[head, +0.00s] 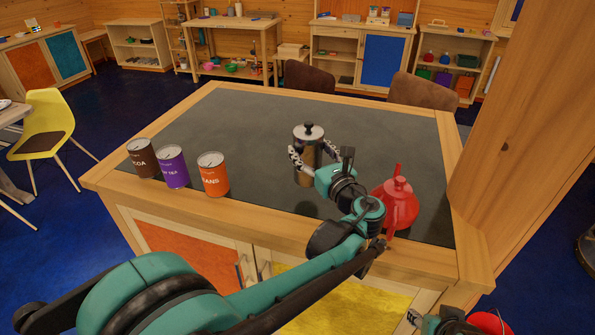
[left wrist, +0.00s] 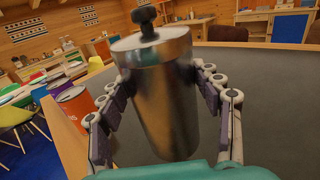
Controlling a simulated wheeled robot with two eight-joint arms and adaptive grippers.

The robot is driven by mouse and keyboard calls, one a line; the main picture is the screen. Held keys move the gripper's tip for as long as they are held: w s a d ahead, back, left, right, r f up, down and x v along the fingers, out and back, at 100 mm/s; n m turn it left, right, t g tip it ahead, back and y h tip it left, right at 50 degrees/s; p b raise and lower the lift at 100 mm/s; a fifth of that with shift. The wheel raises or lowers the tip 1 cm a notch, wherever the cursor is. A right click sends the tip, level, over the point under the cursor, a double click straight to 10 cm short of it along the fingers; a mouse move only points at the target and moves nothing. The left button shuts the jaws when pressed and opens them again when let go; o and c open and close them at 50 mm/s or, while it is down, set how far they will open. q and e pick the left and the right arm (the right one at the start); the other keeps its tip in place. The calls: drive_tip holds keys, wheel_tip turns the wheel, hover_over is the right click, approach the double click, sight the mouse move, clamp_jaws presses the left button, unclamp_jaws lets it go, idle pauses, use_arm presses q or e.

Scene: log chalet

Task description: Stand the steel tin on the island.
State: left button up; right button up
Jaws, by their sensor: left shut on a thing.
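The steel tin (head: 308,133) is a shiny cylinder with a black knob on its lid. My left gripper (head: 309,160) is shut on it, with one finger on each side. The left wrist view shows the tin (left wrist: 158,95) between the fingers, close to upright in the head view. It is over the dark top of the island (head: 255,120); I cannot tell whether its base touches. Part of my right arm shows at the bottom right of the head view, but its gripper (head: 413,317) is too cut off to read.
A brown can (head: 142,158), a purple can (head: 173,167) and an orange can (head: 213,175) stand at the island's left. A red kettle-like vessel (head: 398,205) stands right of my left gripper. A wooden post (head: 530,120) rises at the right. The back middle of the top is clear.

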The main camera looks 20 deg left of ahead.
sight(302, 174)
use_arm(q)
drive_tip(key=shift+s+a+f+b, duration=0.15)
drive_tip(key=shift+s+a+f, duration=0.3)
drive_tip(key=shift+a, duration=0.15)
drive_tip(key=shift+s+a+f+b, duration=0.15)
drive_tip(key=shift+s+a+f, duration=0.15)
drive_tip(key=shift+a+f, duration=0.25)
drive_tip(key=shift+f+b, duration=0.9)
drive_tip(key=shift+f, duration=0.95)
drive_tip(key=shift+f, duration=0.15)
drive_tip(key=o, duration=1.4)
